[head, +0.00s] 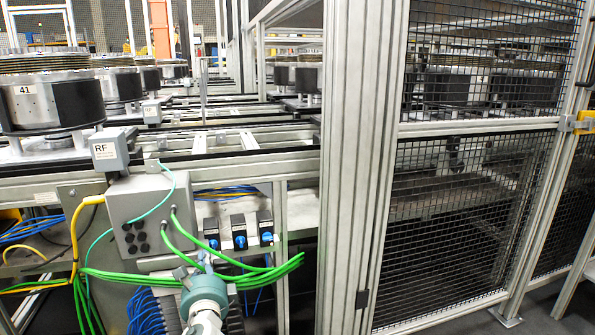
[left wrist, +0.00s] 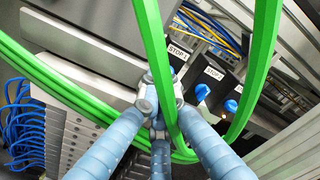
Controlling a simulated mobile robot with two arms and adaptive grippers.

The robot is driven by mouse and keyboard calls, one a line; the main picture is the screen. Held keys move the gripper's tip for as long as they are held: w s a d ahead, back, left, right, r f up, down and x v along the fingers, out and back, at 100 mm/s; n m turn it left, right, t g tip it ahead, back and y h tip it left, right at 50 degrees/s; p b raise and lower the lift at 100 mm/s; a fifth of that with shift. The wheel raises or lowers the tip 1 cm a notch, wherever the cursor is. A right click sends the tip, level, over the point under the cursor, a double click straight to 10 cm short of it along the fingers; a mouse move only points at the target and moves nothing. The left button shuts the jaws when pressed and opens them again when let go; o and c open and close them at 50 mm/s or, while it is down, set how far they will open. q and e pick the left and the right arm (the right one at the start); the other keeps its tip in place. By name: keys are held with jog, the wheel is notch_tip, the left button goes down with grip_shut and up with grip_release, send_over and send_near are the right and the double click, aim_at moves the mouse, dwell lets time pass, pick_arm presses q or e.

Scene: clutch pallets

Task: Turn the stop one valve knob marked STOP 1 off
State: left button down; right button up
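Three blue valve knobs sit in a row on dark blocks in the head view. The leftmost knob (head: 213,243) is just beyond my left gripper (head: 203,262); labels there are too small to read. The left wrist view shows the STOP 1 label (left wrist: 178,52), but the knob under it is hidden behind my fingers and a green cable. The STOP 2 knob (left wrist: 202,91) and a third knob (left wrist: 231,105) show to the right. My left gripper's three fingers (left wrist: 160,108) converge, tips close together, with nothing visible between them. Contact cannot be told. My right gripper is out of view.
Thick green cables (head: 185,277) cross around my left gripper and pass in front of its fingers in the wrist view. A grey junction box (head: 150,215) stands left of the knobs. A metal post (head: 360,150) and mesh fence (head: 470,200) stand to the right.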

pick_arm(q)
jog(key=shift+s+d, duration=0.2)
jog(key=shift+s, duration=0.45)
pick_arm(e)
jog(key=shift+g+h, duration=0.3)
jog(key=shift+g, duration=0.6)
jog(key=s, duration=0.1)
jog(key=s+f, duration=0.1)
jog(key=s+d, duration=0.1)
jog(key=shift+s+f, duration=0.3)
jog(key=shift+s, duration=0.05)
